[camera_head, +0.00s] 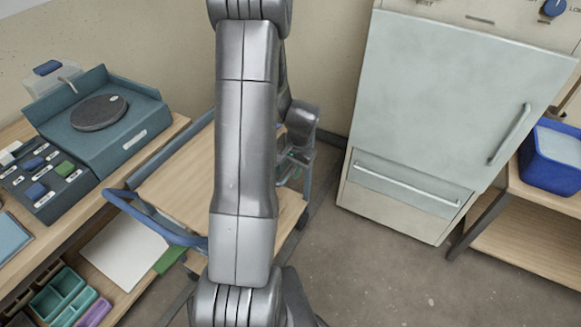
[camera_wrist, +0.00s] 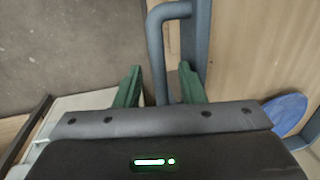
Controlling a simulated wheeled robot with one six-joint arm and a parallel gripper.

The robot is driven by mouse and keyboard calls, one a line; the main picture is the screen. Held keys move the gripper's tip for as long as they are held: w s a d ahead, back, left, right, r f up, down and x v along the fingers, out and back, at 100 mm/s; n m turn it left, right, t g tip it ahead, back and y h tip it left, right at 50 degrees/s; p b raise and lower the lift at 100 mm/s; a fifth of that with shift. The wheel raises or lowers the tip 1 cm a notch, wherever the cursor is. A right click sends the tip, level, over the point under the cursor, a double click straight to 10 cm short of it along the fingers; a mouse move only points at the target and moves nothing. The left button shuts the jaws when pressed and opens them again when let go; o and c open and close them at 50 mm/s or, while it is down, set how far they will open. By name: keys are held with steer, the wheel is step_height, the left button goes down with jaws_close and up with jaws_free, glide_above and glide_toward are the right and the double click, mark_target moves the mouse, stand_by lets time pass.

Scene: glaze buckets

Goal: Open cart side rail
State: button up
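The cart, with a wooden top (camera_head: 178,188) and a blue push handle (camera_head: 150,222), stands left of and behind my arm in the head view. Its blue-grey side rail (camera_head: 307,182) runs along the right edge, partly hidden by my arm. In the wrist view the side rail (camera_wrist: 156,55) is a bent tube beside the wooden top (camera_wrist: 250,50). My gripper (camera_wrist: 160,67) has green fingers, apart, one on each side of the tube. A gap shows at the left finger; contact at the right is unclear. The head view shows the gripper (camera_head: 297,155) small at that rail.
A pale cabinet (camera_head: 450,100) with a lower drawer stands to the right of the cart. A bench with a teal wheel unit (camera_head: 98,112) and small boxes is at left. A blue bin (camera_head: 550,158) sits on a shelf at right. Bare floor (camera_head: 390,285) lies in front.

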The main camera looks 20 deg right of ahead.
jaws_close()
steer(key=shift+d+f+b, duration=0.1)
steer(key=shift+f+b, duration=0.05)
steer(key=shift+b, duration=0.4)
step_height(320, 180, down, 9)
steer(key=s+d+t+y+b, duration=0.2)
steer(key=t+y+b, duration=0.9)
steer(key=b, duration=1.8)
steer(key=shift+s+t+y+b, duration=0.3)
steer(key=shift+t+y+b, duration=0.1)
steer(key=shift+t, duration=0.6)
